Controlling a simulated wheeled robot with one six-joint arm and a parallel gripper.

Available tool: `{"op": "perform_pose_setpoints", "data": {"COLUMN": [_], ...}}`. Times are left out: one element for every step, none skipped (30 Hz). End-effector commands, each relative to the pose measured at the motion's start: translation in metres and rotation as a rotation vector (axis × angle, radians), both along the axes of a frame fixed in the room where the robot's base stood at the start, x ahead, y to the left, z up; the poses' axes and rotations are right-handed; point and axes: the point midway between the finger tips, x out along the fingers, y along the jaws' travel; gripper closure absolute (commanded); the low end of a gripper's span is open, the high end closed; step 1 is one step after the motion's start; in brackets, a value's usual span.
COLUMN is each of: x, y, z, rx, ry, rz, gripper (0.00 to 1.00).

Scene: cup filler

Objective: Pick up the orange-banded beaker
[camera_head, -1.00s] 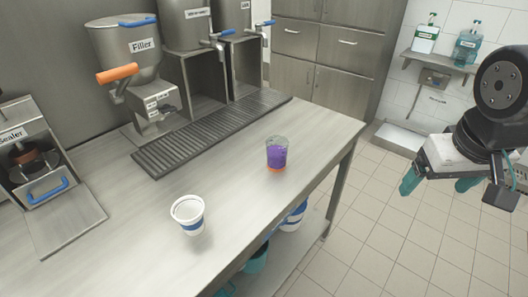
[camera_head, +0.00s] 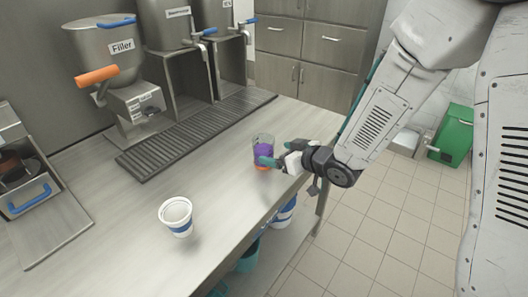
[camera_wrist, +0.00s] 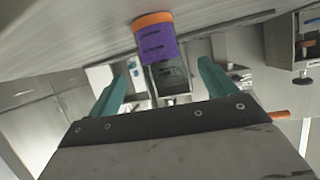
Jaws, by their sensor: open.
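The orange-banded beaker (camera_head: 263,146) stands upright on the steel table near its right edge. It is clear glass with purple on its side and an orange band at its base. In the wrist view the beaker (camera_wrist: 157,42) appears upside down, ahead of and between the fingers. My gripper (camera_head: 272,153) reaches in from the right at the beaker's level; its teal fingers are open. In the head view one finger overlaps the beaker; I cannot tell if it touches. In the wrist view my gripper (camera_wrist: 160,85) has nothing clasped between its fingertips.
A white cup with a blue band (camera_head: 176,216) stands on the table at the front left. The filler (camera_head: 115,60) and other dispensers stand behind a dark drip grate (camera_head: 190,130). The sealer (camera_head: 25,185) is at the left. Tubs sit on the shelf below.

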Motion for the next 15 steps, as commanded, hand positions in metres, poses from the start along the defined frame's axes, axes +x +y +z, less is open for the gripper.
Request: {"op": "perform_pose_setpoints", "data": {"x": [0.003, 0.006, 0.009, 0.011, 0.013, 0.016, 0.018, 0.02, 0.023, 0.026, 0.029, 0.033, 0.036, 0.039, 0.042], "y": [0.005, 0.007, 0.01, 0.012, 0.014, 0.017, 0.019, 0.021, 0.025, 0.028, 0.031, 0.034, 0.037, 0.04, 0.042], "z": [-0.003, -0.004, -0.006, -0.007, -0.009, -0.011, -0.012, -0.015, -0.018, -0.02, -0.023, -0.027, -0.028, -0.029, -0.031], "rx": [0.003, 0.004, 0.003, 0.003, 0.003, 0.002, 0.002, 0.002, 0.002, 0.001, 0.0, 0.002, 0.001, 0.001, 0.001], "ry": [0.0, -0.001, -0.001, -0.001, -0.001, -0.001, -0.001, 0.0, 0.0, -0.001, 0.0, 0.0, -0.002, 0.0, -0.002], "rz": [0.005, 0.004, 0.004, 0.004, 0.004, 0.003, 0.003, 0.003, 0.003, 0.003, 0.003, 0.003, 0.002, 0.002, 0.002], "gripper": [0.16, 0.16, 0.16, 0.16, 0.16, 0.16, 0.16, 0.16, 0.16, 0.16, 0.16, 0.16, 0.16, 0.16, 0.16]}}
